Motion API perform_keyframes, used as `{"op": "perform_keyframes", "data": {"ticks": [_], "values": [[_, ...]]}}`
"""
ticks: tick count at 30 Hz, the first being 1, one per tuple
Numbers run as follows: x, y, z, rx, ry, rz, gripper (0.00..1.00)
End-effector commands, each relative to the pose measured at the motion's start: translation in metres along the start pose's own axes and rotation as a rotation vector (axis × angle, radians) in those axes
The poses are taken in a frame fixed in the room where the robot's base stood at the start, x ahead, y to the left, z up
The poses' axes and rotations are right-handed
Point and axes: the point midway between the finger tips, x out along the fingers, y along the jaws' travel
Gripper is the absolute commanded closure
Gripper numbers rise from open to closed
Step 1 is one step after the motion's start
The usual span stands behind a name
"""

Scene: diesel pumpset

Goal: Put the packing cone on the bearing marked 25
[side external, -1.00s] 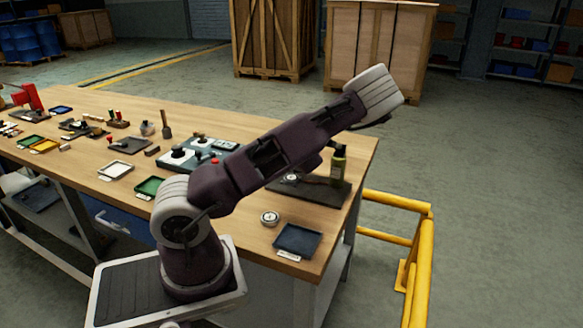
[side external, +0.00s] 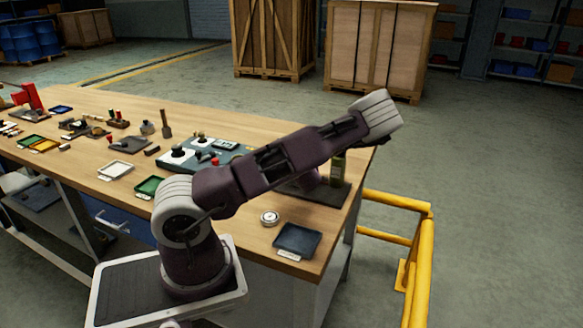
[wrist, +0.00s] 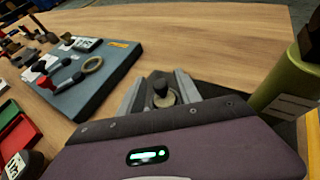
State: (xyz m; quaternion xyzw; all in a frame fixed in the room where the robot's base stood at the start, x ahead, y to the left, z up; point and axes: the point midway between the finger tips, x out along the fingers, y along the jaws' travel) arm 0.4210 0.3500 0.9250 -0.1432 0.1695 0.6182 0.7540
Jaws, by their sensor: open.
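In the wrist view, the two grey fingers of my gripper (wrist: 160,94) are apart and empty, pointing down at the dark mat. Between and just below them is a small dark-knobbed part with a pale round rim (wrist: 163,93); it may be the packing cone, but I cannot tell for sure. In the side view, my arm hides the gripper's fingers and this part. A round metal bearing (side external: 269,218) lies on the bare bench near the front right. No number 25 is readable on it.
A green bottle (wrist: 284,84) stands close to the right of my gripper. A dark blue tray (side external: 298,240) sits at the bench corner. Bare wood lies beyond the gripper.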

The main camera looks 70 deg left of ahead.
Motion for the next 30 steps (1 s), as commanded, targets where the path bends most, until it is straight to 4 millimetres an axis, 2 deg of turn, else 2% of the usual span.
{"op": "perform_keyframes", "data": {"ticks": [3,5,15,18,23,26,29,30], "values": [[-0.002,0.000,0.003,-0.001,0.000,0.000,0.59],[-0.010,-0.001,0.002,0.002,0.000,-0.002,0.59],[-0.093,-0.001,0.002,0.001,-0.001,-0.005,0.59],[-0.109,-0.002,0.002,0.004,-0.001,-0.004,0.59],[-0.122,0.000,-0.002,-0.032,0.024,0.004,0.59],[-0.137,0.002,-0.025,-0.234,0.178,0.044,0.59],[-0.180,-0.007,-0.058,-0.578,0.448,0.133,0.59],[-0.205,-0.014,-0.066,-0.717,0.560,0.177,0.59]]}}
